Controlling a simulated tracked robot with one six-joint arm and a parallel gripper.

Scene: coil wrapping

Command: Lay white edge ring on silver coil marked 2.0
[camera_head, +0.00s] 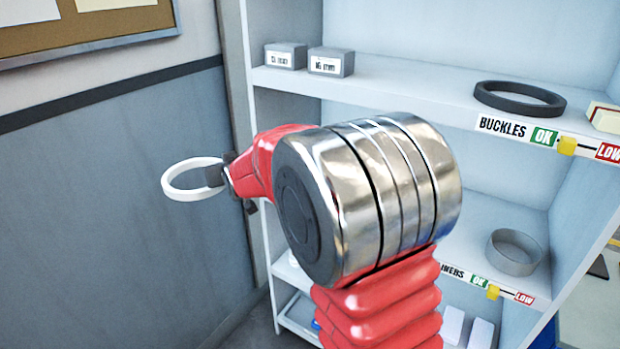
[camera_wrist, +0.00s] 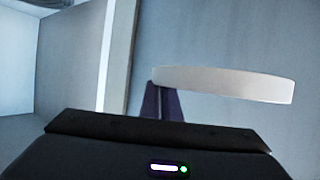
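The white edge ring (camera_head: 170,182) is held out at the left in the head view, in front of the blue-grey wall. My gripper (camera_head: 216,175) is shut on the ring's right side, and the rest of the ring sticks out beyond the fingers. In the wrist view the ring (camera_wrist: 225,84) shows nearly edge-on as a white band, with the dark fingers (camera_wrist: 163,102) at its left end. It is in the air, touching nothing but the fingers. No silver coil marked 2.0 shows in either view.
A shelf unit (camera_head: 400,85) stands behind my arm. Its upper shelf holds small grey boxes (camera_head: 330,62) and a black ring (camera_head: 519,97); a grey ring (camera_head: 514,252) lies lower. A notice board (camera_head: 95,40) hangs at the upper left. The wall area around the ring is clear.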

